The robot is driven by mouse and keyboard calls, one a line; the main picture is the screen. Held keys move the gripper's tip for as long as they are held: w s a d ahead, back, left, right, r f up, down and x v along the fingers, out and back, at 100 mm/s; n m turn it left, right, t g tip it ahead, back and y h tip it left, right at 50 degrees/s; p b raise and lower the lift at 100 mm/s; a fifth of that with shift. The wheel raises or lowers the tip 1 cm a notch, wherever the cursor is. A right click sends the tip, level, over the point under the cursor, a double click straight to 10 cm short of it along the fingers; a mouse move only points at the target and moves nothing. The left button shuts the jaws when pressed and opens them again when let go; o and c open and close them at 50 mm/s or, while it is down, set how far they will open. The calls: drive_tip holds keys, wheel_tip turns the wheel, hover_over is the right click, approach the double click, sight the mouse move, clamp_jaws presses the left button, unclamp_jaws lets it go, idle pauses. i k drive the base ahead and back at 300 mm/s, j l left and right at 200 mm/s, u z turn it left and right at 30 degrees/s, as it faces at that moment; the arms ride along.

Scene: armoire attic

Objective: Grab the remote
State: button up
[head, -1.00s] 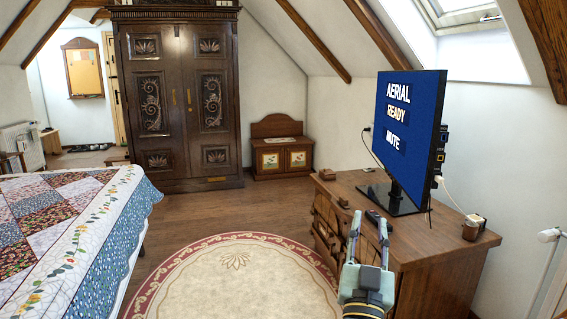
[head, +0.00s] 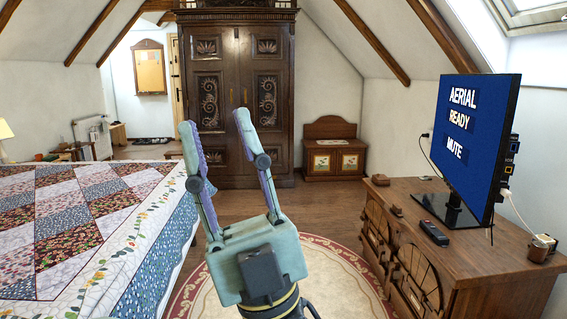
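The black remote (head: 434,232) lies on top of the wooden dresser (head: 500,258), near its front edge and left of the TV stand. It has a small red spot at its upper end. My gripper (head: 213,128) is raised in the middle of the head view, left of the dresser and well apart from the remote. Its two fingers are spread, with nothing between them.
A TV (head: 470,140) stands on the dresser just behind the remote. Small objects sit at the dresser's right end (head: 541,247) and far left corner (head: 385,180). A quilted bed (head: 75,235) is at left. A rug (head: 340,285) covers open floor between.

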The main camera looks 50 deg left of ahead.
sight(438, 235)
drive_tip(key=i+j+z, duration=0.3)
drive_tip(key=i+j, duration=0.15)
drive_tip(key=j, duration=0.2)
drive_tip(key=i+j+z, duration=0.15)
drive_tip(key=j, duration=0.2)
drive_tip(key=i+j+z, duration=0.1)
drive_tip(key=i+j, duration=0.15)
drive_tip(key=i+j+z, duration=0.15)
drive_tip(key=j, duration=0.35)
drive_tip(key=i+j+z, duration=0.15)
drive_tip(key=j, duration=0.25)
drive_tip(key=i+j, duration=0.1)
drive_tip(key=j, duration=0.35)
drive_tip(key=i+j+z, duration=0.15)
drive_tip(key=j, duration=0.35)
